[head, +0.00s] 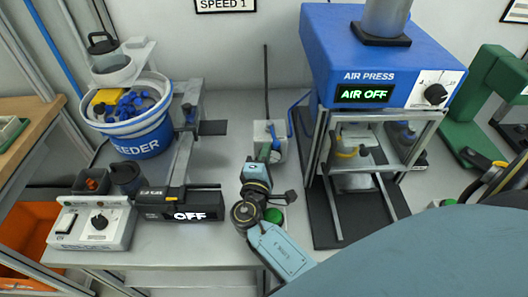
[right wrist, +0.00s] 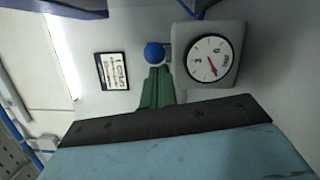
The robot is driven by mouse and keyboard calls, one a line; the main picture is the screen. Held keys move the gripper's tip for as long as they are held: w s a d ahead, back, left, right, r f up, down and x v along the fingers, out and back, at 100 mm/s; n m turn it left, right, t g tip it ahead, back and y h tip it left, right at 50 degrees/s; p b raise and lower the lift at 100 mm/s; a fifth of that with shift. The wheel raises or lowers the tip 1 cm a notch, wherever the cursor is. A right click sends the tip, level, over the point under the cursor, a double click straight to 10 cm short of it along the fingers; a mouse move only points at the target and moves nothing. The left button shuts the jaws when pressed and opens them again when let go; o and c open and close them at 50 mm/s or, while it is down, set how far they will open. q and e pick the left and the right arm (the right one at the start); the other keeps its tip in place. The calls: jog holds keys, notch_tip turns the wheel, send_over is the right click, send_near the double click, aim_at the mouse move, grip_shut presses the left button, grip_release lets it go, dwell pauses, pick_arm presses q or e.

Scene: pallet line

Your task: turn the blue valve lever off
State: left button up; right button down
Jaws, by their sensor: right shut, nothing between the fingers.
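The blue valve lever shows in the right wrist view as a round blue knob (right wrist: 153,53), just left of a grey gauge box (right wrist: 209,59). My right gripper (right wrist: 155,70) has its green fingers together, with their tips right below the knob. I cannot tell whether they touch it. In the head view my right gripper (head: 266,155) reaches up to the small pale valve box (head: 270,130) left of the press, and hides part of it. The lever is hard to make out there. The air press (head: 375,55) display reads AIR OFF. My left gripper is not in view.
A feeder bowl (head: 130,125) and a control box (head: 92,225) stand at the left, beside a display (head: 182,206) reading OFF. The press frame (head: 318,160) stands close to the right of my arm. A small label (right wrist: 113,71) is on the wall.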

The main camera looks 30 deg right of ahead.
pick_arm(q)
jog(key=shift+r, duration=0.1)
pick_arm(e)
jog(key=shift+s+d, duration=0.1)
jog(key=shift+d, duration=0.05)
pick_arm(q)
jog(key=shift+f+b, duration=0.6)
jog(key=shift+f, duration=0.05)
pick_arm(e)
jog(key=shift+s+d+n+t+y, duration=0.35)
jog(key=shift+d+n+t+y, duration=0.35)
jog(key=shift+y, duration=0.2)
jog(key=shift+s+d+n+t+y, duration=0.35)
jog(key=shift+d+n+t+y, duration=0.15)
jog(key=shift+d+n+y, duration=0.3)
jog(key=shift+s+d+n+t+y, duration=0.35)
jog(key=shift+d+n+t+y, duration=0.25)
jog(key=shift+y, duration=0.4)
jog(key=shift+d, duration=0.15)
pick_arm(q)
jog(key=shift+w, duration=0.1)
